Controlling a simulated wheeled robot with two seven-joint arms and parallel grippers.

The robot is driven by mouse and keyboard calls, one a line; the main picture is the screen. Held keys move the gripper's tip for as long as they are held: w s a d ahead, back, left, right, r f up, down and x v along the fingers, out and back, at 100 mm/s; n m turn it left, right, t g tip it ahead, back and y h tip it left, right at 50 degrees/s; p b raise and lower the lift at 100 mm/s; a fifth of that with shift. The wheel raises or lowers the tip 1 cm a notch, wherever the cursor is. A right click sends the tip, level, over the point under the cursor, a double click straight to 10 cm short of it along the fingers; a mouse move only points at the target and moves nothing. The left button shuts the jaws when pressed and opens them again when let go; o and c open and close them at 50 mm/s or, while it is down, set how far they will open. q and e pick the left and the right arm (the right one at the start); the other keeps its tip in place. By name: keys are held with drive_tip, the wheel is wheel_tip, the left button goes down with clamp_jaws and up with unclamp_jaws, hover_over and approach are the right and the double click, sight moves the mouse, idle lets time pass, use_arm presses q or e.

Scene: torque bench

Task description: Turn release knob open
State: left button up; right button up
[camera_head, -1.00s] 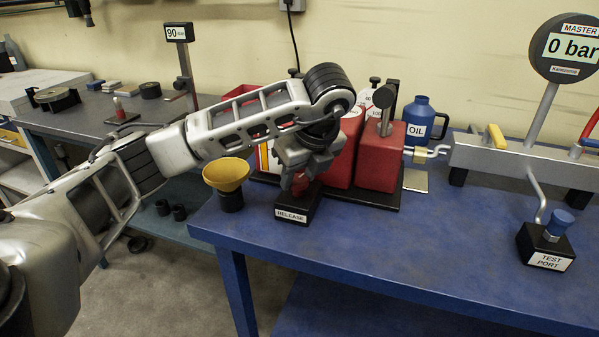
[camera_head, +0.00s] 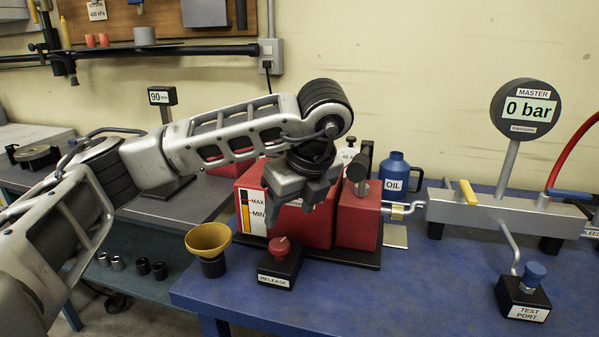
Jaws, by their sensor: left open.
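The red release knob (camera_head: 280,248) sits on a black block labelled RELEASE (camera_head: 277,270) near the front left of the blue bench. My left gripper (camera_head: 293,205) is above the knob and a little to its right, pointing down, with clear space between them. Its jaws are open and empty. The knob is uncovered, and no clear open or shut mark shows on it. My right gripper is not in view.
A red pump unit (camera_head: 359,218) stands just behind the gripper. A yellow funnel (camera_head: 208,241) is left of the knob. The manifold (camera_head: 500,210), gauge reading 0 bar (camera_head: 527,108) and test port block (camera_head: 523,298) are to the right. The bench front right of the knob is clear.

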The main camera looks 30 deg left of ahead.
use_arm(q)
drive_tip(key=v, duration=0.6)
drive_tip(key=shift+r+p, duration=0.2)
drive_tip(key=shift+p, duration=0.15)
drive_tip(key=shift+s+d, duration=0.1)
